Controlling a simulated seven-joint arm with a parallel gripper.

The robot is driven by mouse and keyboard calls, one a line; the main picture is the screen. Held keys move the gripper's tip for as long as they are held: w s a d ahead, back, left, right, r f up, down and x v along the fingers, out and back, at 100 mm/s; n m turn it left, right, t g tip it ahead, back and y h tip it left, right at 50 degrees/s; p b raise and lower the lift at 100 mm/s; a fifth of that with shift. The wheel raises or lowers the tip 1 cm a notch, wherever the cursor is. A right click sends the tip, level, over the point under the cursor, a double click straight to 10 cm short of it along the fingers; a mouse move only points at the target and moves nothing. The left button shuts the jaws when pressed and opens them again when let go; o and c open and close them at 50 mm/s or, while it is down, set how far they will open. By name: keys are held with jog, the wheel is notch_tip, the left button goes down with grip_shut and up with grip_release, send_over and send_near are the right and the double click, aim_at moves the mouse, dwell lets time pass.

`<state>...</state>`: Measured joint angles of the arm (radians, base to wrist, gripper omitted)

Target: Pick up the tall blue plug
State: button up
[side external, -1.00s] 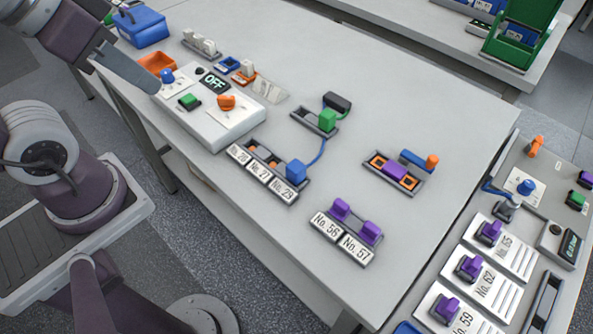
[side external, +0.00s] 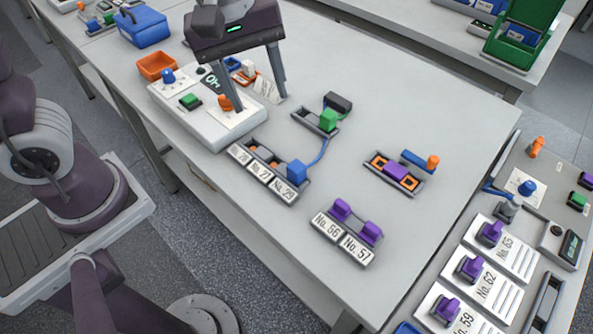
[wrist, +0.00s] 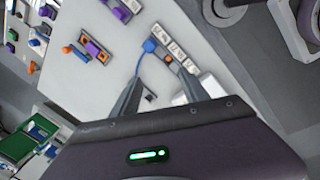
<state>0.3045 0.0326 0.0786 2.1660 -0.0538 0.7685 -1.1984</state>
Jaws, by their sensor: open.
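The blue plug (side external: 297,170) stands upright at the No. 29 end of a dark three-slot holder (side external: 250,142). A blue cable (side external: 322,152) runs from it towards a green plug (side external: 328,120). The blue plug also shows in the wrist view (wrist: 149,45), a little beyond my fingertips.
The white control box (side external: 205,125) with an orange switch (side external: 225,102) stands close to my left finger. Purple plugs (side external: 341,208) stand in a holder at No. 56 and No. 57. Another holder (side external: 372,178) with a purple block lies to the right.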

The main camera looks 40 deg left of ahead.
aim_at(296, 165)
jog(key=w+d+f+n, duration=0.1)
jog(key=f+n, duration=0.1)
jog(key=f, duration=0.1)
jog(key=w+d+f+n+g, duration=0.1)
jog(key=d+f+n, duration=0.1)
jog(key=f, duration=0.1)
jog(key=w+d+f+n, duration=0.1)
jog(key=d+f+n, duration=0.1)
jog(key=f, duration=0.1)
jog(key=shift+w+d+f+g+y, duration=0.1)
jog(key=shift+w+f+g+y, duration=0.1)
jog(key=shift+w+g+y, duration=0.2)
jog(key=f, duration=0.7)
jog(key=shift+s+f, duration=0.35)
jog(key=shift+c, duration=0.4)
grip_shut()
